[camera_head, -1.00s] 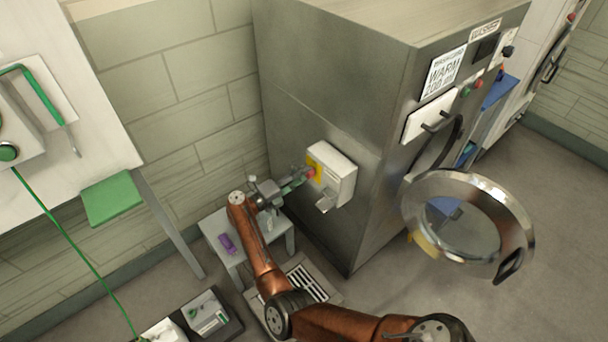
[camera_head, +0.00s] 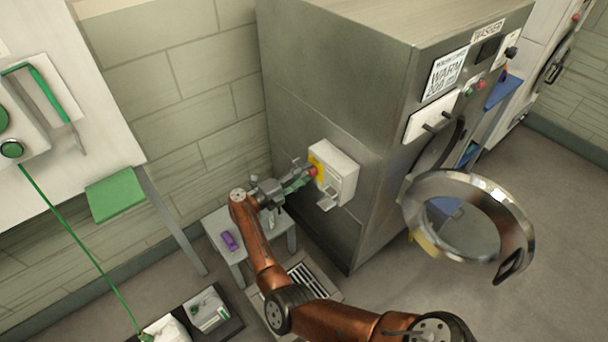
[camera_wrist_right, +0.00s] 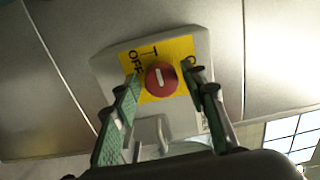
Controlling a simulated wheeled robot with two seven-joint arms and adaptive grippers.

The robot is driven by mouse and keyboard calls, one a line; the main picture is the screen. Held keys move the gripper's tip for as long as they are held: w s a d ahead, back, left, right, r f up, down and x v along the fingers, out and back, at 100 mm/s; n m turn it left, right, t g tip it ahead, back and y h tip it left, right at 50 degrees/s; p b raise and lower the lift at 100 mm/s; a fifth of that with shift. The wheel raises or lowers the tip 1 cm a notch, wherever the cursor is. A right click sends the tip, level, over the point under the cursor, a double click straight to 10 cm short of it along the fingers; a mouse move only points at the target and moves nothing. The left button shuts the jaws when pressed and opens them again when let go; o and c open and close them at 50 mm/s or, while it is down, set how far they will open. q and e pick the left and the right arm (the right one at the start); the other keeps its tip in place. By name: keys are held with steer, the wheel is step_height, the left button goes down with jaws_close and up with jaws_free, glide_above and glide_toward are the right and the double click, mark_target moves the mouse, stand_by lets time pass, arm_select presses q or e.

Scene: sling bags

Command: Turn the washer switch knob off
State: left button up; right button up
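The washer switch is a white box (camera_head: 343,182) on the side of the steel washer (camera_head: 335,85). Its red knob (camera_wrist_right: 161,78) sits on a yellow plate (camera_wrist_right: 128,58) with an "OFF" label to the knob's left in the right wrist view. The white mark on the knob is near upright in that view. My right gripper (camera_wrist_right: 163,84) is open, its green fingers on either side of the knob, with gaps visible. In the head view the right gripper (camera_head: 305,178) reaches the knob from the left. My left gripper is not in view.
The washer's round door (camera_head: 468,222) hangs open at the right. A small grey table (camera_head: 215,224) with a purple item (camera_head: 229,240) stands below my right arm. A floor grate (camera_head: 308,283) lies nearby. A black tray (camera_head: 226,327) is at the lower left.

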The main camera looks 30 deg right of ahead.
steer(key=shift+o, duration=0.7)
steer(key=shift+a, duration=0.15)
steer(key=s+a, duration=0.1)
steer(key=a, duration=1)
steer(key=shift+a, duration=0.35)
